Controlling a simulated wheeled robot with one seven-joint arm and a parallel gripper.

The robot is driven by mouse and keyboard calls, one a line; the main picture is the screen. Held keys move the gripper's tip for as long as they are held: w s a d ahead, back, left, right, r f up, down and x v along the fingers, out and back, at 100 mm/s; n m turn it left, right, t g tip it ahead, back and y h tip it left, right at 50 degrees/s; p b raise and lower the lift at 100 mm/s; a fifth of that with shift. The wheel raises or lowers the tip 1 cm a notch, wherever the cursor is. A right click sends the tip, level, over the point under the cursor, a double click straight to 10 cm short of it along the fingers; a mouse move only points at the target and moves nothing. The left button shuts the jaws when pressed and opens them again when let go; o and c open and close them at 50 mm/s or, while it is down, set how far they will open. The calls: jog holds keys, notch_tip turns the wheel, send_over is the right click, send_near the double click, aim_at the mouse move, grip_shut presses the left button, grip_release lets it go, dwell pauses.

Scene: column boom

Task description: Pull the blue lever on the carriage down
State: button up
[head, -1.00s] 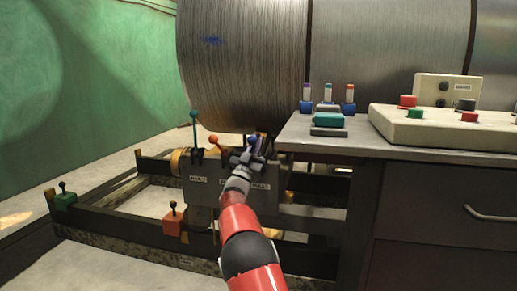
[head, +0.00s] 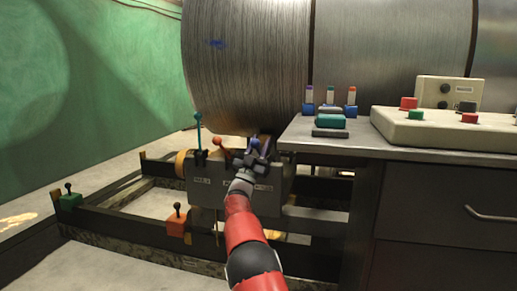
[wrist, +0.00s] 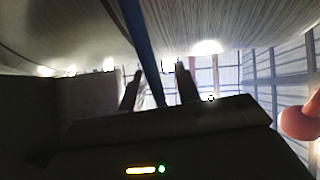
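The grey carriage (head: 203,188) stands on a dark rail frame below the large drum. The blue lever's round knob (head: 254,142) shows at the carriage's right side, beside my gripper (head: 259,153). In the wrist view, a blue shaft (wrist: 141,40) slants down from the top edge to the gap between my fingers. My gripper (wrist: 159,70) has its two dark fingers apart, one on each side of that shaft's lower end. I cannot tell if they touch it. The lever's lower part is hidden by my gripper in the head view.
A teal lever (head: 198,125) and an orange-red lever (head: 218,141) stand left of the blue one. An orange-red ball (wrist: 301,121) is close at the wrist view's right edge. The workbench (head: 330,146) is close on the right; the metal drum (head: 250,65) is behind.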

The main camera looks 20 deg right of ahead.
jog(key=v, duration=0.7)
jog(key=shift+a+f+b, duration=0.2)
jog(key=shift+f+b, duration=0.15)
jog(key=shift+b, duration=0.05)
jog(key=shift+s, duration=0.1)
